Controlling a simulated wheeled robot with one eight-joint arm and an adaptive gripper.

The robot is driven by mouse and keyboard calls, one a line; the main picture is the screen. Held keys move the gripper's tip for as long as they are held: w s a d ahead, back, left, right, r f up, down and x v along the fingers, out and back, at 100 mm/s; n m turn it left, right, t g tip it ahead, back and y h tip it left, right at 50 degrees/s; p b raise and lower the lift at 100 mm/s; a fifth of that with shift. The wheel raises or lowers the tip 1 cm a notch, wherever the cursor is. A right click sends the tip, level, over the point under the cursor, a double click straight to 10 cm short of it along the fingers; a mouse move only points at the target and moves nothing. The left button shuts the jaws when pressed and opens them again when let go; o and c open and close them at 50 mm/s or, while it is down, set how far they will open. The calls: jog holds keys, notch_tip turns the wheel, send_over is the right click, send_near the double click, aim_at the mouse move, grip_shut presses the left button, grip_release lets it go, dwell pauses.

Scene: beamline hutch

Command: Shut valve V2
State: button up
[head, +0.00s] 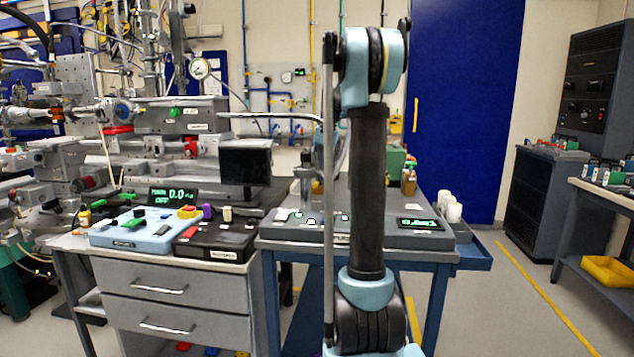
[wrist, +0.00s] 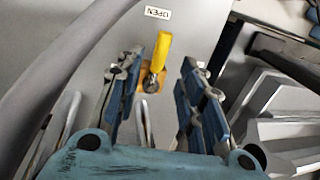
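In the wrist view a valve with a yellow lever (wrist: 161,52) on an orange base (wrist: 144,80) is mounted on a grey panel. The lever points up the picture toward an OPEN label (wrist: 157,12), which appears upside down. I cannot read a V2 mark; a small label by the right finger is partly covered. My gripper (wrist: 162,68) is open, with one blue-padded finger on each side of the lever. I see gaps on both sides and no clear contact. In the head view my arm blocks the middle, and I cannot make out the gripper or this valve.
In the wrist view grey ribbed metal parts (wrist: 285,125) lie close to the right finger, and a thick grey tube (wrist: 70,60) crosses at left. In the head view a blue-framed bench (head: 285,243) stands ahead, with a drawer cabinet (head: 165,300) at left.

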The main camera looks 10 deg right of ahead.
aim_at(317, 182)
jog(key=shift+w+a+f, duration=0.1)
jog(key=shift+a+f, duration=0.15)
jog(key=shift+f, duration=0.95)
jog(key=shift+a+f, duration=0.2)
jog(key=shift+f, duration=1)
jog(key=shift+c, duration=0.5)
grip_shut()
